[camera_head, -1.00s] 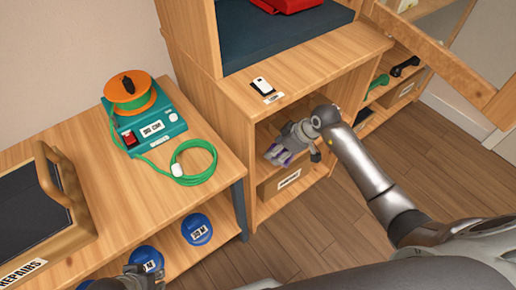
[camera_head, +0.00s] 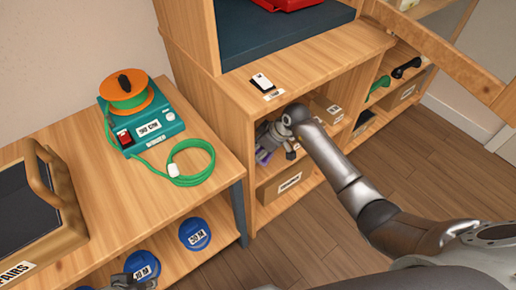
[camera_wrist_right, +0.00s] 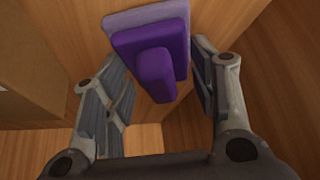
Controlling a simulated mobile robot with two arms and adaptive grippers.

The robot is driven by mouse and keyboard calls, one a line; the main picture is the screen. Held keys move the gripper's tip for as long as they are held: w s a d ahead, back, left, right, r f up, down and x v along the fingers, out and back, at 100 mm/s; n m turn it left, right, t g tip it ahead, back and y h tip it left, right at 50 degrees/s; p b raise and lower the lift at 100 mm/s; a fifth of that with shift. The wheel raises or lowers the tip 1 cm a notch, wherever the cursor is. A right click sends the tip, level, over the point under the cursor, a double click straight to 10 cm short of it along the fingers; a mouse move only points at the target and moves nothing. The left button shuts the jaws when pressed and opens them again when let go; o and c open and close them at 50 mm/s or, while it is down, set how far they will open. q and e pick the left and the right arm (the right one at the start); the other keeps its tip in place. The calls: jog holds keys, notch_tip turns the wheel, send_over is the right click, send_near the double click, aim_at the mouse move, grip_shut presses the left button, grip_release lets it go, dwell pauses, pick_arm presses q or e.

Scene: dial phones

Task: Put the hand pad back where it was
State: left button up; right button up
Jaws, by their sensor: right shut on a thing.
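The hand pad (camera_wrist_right: 152,50) is a purple block with a raised grip and a lighter purple layer behind. In the right wrist view it sits between the fingers of my right gripper (camera_wrist_right: 155,85), which is shut on it. In the head view my right gripper (camera_head: 266,148) reaches into the open compartment of the wooden cabinet (camera_head: 225,110), with a little purple of the pad showing. Whether the pad touches a compartment wall or floor, I cannot tell. My left gripper (camera_head: 138,279) shows only partly at the bottom edge, near the blue discs, its fingers unclear.
Cardboard boxes (camera_head: 285,184) stand in the cabinet; one box (camera_wrist_right: 30,70) is close at the left in the wrist view. A white switch (camera_head: 261,81) lies on the cabinet ledge. A teal device (camera_head: 170,131) with an orange spool stands on the left bench. Blue discs (camera_head: 194,234) sit below.

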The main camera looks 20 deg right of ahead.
aim_at(268, 155)
jog(key=o, duration=1.1)
jog(key=shift+f, duration=0.1)
jog(key=shift+o, duration=0.2)
jog(key=shift+s+d+r, duration=0.1)
jog(key=shift+d+r, duration=0.1)
jog(key=shift+r, duration=0.35)
jog(key=v, duration=0.1)
jog(key=p+v, duration=0.1)
jog(key=v, duration=0.1)
jog(key=p+v, duration=0.1)
jog(key=shift+s+d+r, duration=0.15)
jog(key=shift+s+d, duration=0.2)
jog(key=shift+s, duration=0.05)
pick_arm(q)
jog(key=p+x, duration=0.2)
jog(key=x, duration=0.3)
jog(key=shift+d+f, duration=0.1)
jog(key=shift+d, duration=0.05)
pick_arm(e)
jog(key=s+d, duration=0.7)
jog(key=s, duration=0.1)
jog(key=shift+d, duration=0.35)
